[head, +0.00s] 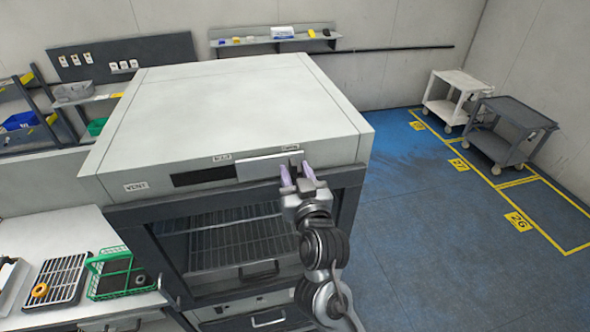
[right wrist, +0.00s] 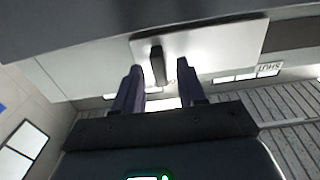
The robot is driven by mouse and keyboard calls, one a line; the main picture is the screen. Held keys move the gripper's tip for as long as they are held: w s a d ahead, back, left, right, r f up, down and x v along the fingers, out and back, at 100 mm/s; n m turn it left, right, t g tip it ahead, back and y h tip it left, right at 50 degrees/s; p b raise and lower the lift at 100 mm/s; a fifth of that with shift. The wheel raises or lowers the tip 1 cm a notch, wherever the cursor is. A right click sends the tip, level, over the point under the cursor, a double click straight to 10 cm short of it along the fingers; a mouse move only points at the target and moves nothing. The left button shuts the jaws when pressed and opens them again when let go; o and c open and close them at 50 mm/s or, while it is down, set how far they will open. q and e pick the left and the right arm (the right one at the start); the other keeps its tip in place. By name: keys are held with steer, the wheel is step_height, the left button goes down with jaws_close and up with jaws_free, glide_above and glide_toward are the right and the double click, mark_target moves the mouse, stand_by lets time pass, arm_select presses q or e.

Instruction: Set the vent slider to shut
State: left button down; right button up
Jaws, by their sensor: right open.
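The vent slider (head: 262,167) is a pale flat plate at the right of the slot in the front of the white cabinet top. The slot's dark opening (head: 203,177) shows to its left, under a small label (head: 221,157). In the right wrist view the slider plate (right wrist: 215,45) carries a dark upright knob (right wrist: 157,64). My right gripper (head: 297,173) is open at the slider's right end. In the right wrist view its fingers (right wrist: 160,75) stand either side of the knob, with gaps visible. My left gripper is not in view.
The white cabinet top (head: 225,110) sits above a dark-framed chamber with wire racks (head: 235,238). A green basket (head: 118,274) and a black rack (head: 58,280) stand on the left bench. Two carts (head: 508,125) stand far right. The blue floor right of the cabinet is clear.

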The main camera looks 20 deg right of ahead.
steer(key=shift+w, duration=0.35)
jaws_close()
